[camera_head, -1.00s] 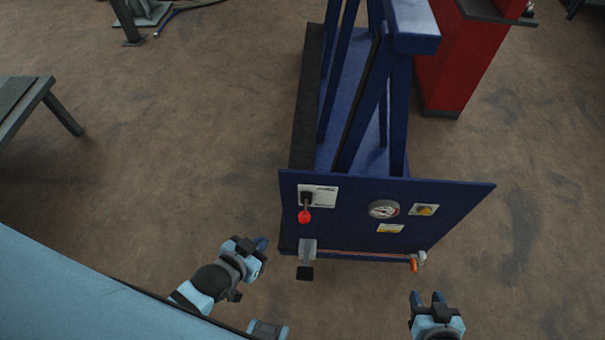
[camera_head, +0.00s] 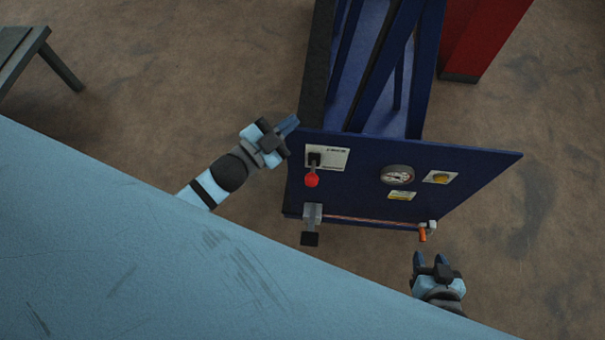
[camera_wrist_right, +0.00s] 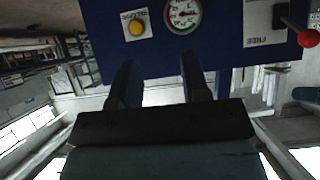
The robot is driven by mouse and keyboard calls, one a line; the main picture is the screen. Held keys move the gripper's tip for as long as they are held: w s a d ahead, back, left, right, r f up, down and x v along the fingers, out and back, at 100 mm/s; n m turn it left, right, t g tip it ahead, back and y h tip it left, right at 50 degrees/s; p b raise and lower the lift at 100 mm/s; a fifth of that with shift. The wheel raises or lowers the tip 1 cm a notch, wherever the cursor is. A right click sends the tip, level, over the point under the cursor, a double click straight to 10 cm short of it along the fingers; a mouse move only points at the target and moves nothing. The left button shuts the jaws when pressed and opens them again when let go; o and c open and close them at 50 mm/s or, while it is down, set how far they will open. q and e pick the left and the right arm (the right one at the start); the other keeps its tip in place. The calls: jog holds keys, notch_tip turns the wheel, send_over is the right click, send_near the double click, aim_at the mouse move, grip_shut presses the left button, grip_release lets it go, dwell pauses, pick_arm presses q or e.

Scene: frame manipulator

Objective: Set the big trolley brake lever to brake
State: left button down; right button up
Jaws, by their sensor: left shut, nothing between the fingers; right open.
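The blue trolley's front panel (camera_head: 365,180) carries the brake lever, with a red ball knob (camera_head: 311,180), on a white plate (camera_head: 328,157) at its upper left. The lever hangs down from the plate in the head view. In the right wrist view the red knob (camera_wrist_right: 307,38) is at the upper right, beside the plate (camera_wrist_right: 264,24) with upside-down lettering that reads FREE. My left gripper (camera_head: 292,122) is shut and empty at the panel's top left corner, above and left of the lever. My right gripper (camera_head: 429,259) is open and empty below the panel's lower right; its fingers show in the wrist view (camera_wrist_right: 160,82).
A gauge (camera_head: 397,174) and a yellow button (camera_head: 440,177) sit right of the lever. A black pedal (camera_head: 310,239) juts out below it, and an orange handle (camera_head: 422,235) is at the lower right. A red cabinet (camera_head: 480,40) stands behind.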

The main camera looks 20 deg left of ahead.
pick_arm(q)
jog(key=d+r+m+g+h+b, duration=0.2)
jog(key=m+g+h+b, duration=0.35)
jog(key=m, duration=0.65)
jog(key=d+r+m+g+h+b, duration=0.25)
jog(key=m+g+h, duration=0.5)
jog(key=m, duration=0.55)
jog(key=a+f+m+g+y+b, duration=0.6)
jog(key=a+m+y, duration=0.3)
jog(key=m+y, duration=0.3)
jog(key=shift+a+f+g+y+b, duration=0.25)
jog(key=shift+f+g+y+b, duration=0.15)
jog(key=shift+b, duration=0.35)
pick_arm(e)
notch_tip(320, 180, down, 13)
jog(key=w+a, duration=0.1)
jog(key=shift+a+y, duration=0.3)
pick_arm(q)
jog(key=shift+d, duration=0.1)
pick_arm(e)
jog(key=shift+w, duration=0.1)
pick_arm(q)
send_near(308, 176)
jog(key=x, duration=0.7)
jog(key=shift+d+f+b, duration=0.1)
jog(key=shift+f+b, duration=0.2)
pick_arm(e)
jog(key=shift+f, duration=0.2)
